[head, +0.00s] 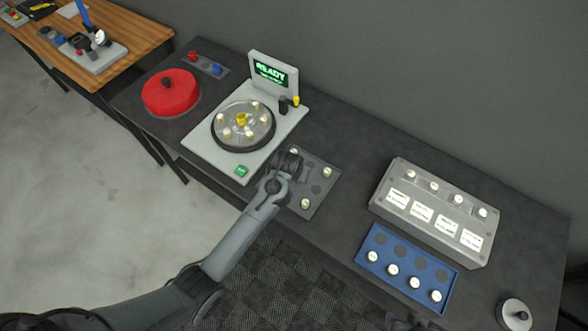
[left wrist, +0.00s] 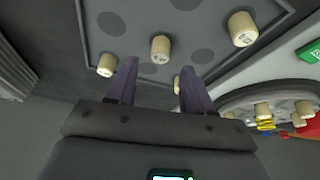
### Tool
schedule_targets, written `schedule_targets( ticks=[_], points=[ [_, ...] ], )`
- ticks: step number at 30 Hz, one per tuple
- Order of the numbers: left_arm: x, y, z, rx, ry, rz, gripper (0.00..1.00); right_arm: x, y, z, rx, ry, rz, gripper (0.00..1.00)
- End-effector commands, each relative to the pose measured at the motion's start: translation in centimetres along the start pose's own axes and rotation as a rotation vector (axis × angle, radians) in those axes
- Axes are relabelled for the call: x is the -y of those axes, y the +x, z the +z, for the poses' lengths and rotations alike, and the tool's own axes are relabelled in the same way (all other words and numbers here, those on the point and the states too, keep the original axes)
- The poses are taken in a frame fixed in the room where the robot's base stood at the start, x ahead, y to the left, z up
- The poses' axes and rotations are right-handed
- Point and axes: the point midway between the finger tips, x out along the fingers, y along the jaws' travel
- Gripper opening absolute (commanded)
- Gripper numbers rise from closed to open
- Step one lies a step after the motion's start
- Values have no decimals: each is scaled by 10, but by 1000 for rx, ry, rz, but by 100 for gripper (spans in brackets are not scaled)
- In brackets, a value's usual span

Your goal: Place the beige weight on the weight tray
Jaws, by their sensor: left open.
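The dark grey weight tray (head: 318,188) lies on the bench, marked with round spots. Beige weights stand on it, such as one at its right (head: 327,173), one at its front (head: 305,204) and one at its back (head: 294,152). My left gripper (head: 289,160) is over the tray's left part and hides some of it. In the left wrist view the open, empty gripper (left wrist: 158,78) has a beige weight (left wrist: 160,49) beyond the gap between its fingers. Another weight (left wrist: 178,85) is partly hidden by the right finger. A dark part at the head view's bottom edge may be my right gripper (head: 408,321).
Left of the tray stands a machine with a round plate (head: 243,124) bearing beige weights, and a READY screen (head: 270,74). A red disc (head: 171,93) is beyond it. A blue tray (head: 405,262) and a grey box (head: 433,211) stand at right. Bench between is clear.

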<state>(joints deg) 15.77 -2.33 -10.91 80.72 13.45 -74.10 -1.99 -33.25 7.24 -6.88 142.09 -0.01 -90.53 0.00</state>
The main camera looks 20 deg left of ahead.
Motion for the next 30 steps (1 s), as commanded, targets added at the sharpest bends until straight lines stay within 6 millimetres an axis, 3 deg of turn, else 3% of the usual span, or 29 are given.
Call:
schedule_targets(
  ticks=[3, 9, 16, 19, 23, 30],
  points=[
    [1, -24, -1, -3, 1, -1, 51, 0, -3, -1, 0, 0, 0, 51],
    [1, -55, 0, -2, 0, -1, 51, 0, -5, -2, -1, 1, -1, 51],
    [0, -72, 1, 0, 1, 0, 51, 1, -6, -2, -1, 5, -4, 51],
    [2, -74, 11, 6, 4, 3, 51, 2, -6, -2, -2, 7, -6, 51],
    [7, -79, 46, 20, 19, 14, 51, 2, -6, -3, -3, 9, -7, 51],
    [25, -117, 148, 52, 76, 32, 51, 2, -6, -3, -3, 9, -7, 51]
  ],
)
